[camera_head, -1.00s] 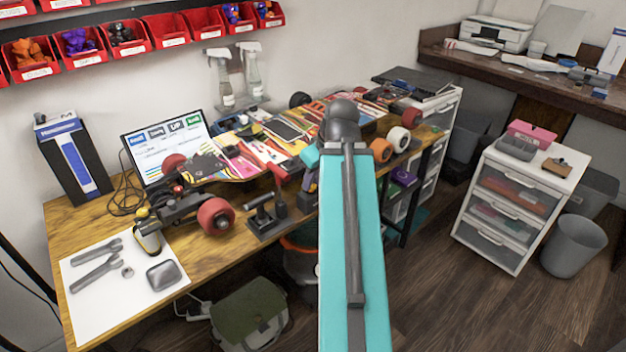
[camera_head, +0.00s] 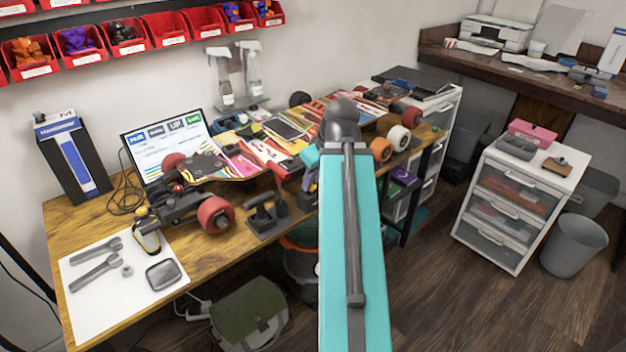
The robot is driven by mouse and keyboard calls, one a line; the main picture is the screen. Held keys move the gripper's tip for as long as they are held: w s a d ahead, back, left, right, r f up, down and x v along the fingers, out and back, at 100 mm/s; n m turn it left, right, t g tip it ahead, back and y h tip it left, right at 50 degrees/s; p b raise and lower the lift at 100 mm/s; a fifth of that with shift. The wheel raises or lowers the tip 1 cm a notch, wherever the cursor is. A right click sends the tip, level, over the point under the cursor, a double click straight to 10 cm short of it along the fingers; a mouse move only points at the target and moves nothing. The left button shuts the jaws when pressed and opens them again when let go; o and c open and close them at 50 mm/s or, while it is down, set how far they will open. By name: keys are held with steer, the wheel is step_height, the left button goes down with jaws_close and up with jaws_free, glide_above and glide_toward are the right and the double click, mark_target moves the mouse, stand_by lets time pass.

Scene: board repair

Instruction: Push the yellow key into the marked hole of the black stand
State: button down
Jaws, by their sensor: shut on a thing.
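My teal arm reaches away from me over the table's front edge. A small part of my gripper (camera_head: 309,181) shows at the left of the arm's far end, low over the table. The arm hides most of it, including its fingertips and what it holds. A small black stand (camera_head: 264,226) with dark upright parts is on the table near its front edge, left of the gripper and apart from it. I cannot make out a marked hole in it. I cannot make out the yellow key.
A skateboard with red wheels (camera_head: 215,214) lies behind and left of the stand. A white sheet (camera_head: 92,306) with grey tools is at the table's left end. Spray bottles (camera_head: 252,80) stand at the back. A drawer unit (camera_head: 515,205) and bin (camera_head: 573,247) stand right.

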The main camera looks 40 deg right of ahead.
steer(key=shift+f+b, duration=0.3)
stand_by(0.5)
steer(key=c, duration=1.5)
jaws_free()
steer(key=shift+c, duration=0.2)
steer(key=shift+o, duration=0.4)
steer(key=shift+o, duration=1)
steer(key=shift+r+p, duration=1.65)
step_height(320, 180, up, 6)
steer(key=p, duration=0.5)
steer(key=shift+f+p, duration=0.15)
steer(key=shift+p, duration=0.15)
